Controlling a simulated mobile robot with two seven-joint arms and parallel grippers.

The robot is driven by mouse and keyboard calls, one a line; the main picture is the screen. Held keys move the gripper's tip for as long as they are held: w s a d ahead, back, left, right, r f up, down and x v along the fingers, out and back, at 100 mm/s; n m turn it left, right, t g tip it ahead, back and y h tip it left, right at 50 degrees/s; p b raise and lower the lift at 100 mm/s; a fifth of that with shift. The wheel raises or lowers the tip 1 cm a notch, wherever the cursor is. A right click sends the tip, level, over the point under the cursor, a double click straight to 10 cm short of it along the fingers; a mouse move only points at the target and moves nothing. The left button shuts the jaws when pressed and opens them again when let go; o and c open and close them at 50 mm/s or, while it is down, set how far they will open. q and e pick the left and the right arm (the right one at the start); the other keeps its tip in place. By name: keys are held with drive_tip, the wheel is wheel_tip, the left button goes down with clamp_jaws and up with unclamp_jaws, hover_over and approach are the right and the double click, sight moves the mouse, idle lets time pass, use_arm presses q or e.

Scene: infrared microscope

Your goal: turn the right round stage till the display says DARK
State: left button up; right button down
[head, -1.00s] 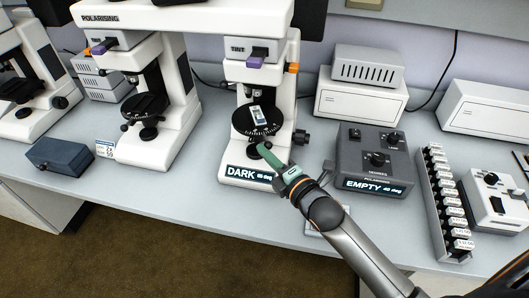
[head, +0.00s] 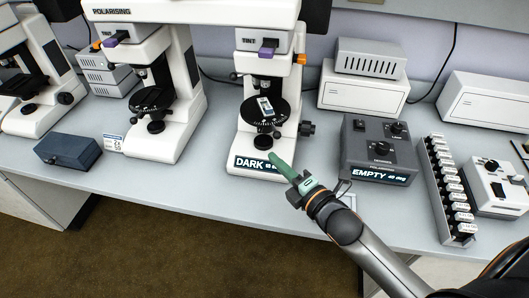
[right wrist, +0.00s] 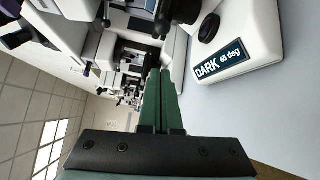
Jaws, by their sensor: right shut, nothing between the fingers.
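The right round stage (head: 264,110) is a black graduated disc on the right white microscope (head: 262,60), with a pale slide (head: 266,106) on it. The display (head: 256,164) on this microscope's base reads DARK; in the right wrist view the display (right wrist: 219,62) reads DARK 65 deg. My right gripper (head: 273,156) is in front of the base, just below the stage and apart from it. Its green fingers (right wrist: 161,75) are together with nothing between them. My left gripper is not in view.
A second microscope (head: 160,80) with a black stage stands to the left. A grey control box (head: 380,150) whose display reads EMPTY stands to the right, beside a slide rack (head: 452,190). A dark blue box (head: 68,152) lies at left. The front bench strip is clear.

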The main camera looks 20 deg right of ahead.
drive_tip(key=s+d+f+n+y+p, duration=0.15)
drive_tip(key=d+n, duration=0.35)
drive_tip(key=n, duration=0.6)
drive_tip(key=s+d+n+t+y+p, duration=0.15)
drive_tip(key=d+n, duration=0.25)
drive_tip(key=n, duration=0.8)
drive_tip(key=s+d+f+n+y, duration=0.1)
drive_tip(key=s+d+n, duration=0.3)
drive_tip(key=n, duration=0.7)
drive_tip(key=a+p+x, duration=0.1)
drive_tip(key=x, duration=1.2)
drive_tip(key=shift+a+p, duration=0.3)
drive_tip(key=shift+p, duration=0.05)
